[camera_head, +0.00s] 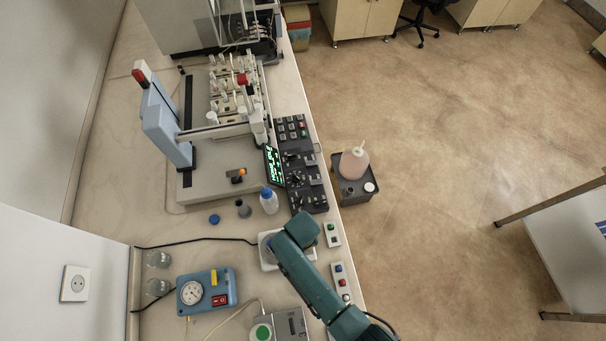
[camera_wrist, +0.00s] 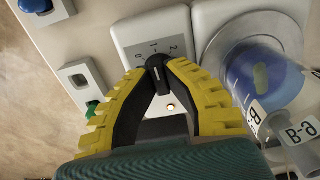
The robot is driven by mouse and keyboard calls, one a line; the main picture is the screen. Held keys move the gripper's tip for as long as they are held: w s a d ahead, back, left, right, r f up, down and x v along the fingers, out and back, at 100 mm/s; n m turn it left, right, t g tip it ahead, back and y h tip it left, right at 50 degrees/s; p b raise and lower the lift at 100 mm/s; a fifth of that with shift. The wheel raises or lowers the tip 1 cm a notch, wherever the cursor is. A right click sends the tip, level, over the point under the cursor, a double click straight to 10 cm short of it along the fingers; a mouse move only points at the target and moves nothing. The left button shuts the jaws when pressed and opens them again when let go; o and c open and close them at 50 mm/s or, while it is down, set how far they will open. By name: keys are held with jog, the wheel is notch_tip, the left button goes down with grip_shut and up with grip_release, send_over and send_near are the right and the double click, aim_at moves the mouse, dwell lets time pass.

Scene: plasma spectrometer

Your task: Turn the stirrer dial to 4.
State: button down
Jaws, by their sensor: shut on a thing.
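The stirrer dial (camera_wrist: 157,75) is a small black knob with a pale pointer line, on the white front panel of the stirrer (camera_wrist: 140,32). My gripper (camera_wrist: 158,64), with yellow and black fingers, is shut on the dial from both sides. Printed digits show beyond the knob, a 2 at the right; the rest of the scale is partly hidden by the fingers. A small light glows on the panel below the knob. In the camera_head view the stirrer (camera_head: 268,262) stands near the bench edge, and my arm hides the dial and gripper.
A vessel with blue contents and labels (camera_wrist: 262,80) stands on the stirrer's round plate beside my right finger. Switch boxes (camera_wrist: 82,82) lie left of the stirrer.

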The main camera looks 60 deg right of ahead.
jog(key=m+p, duration=0.1)
jog(key=m, duration=0.6)
jog(key=shift+p, duration=0.3)
jog(key=m+p, duration=0.1)
jog(key=m, duration=0.5)
jog(key=shift+m, duration=0.4)
jog(key=m, duration=0.7)
jog(key=shift+p, duration=0.3)
jog(key=m, duration=0.6)
jog(key=shift+f, duration=0.1)
jog(key=c, duration=1.1)
grip_release()
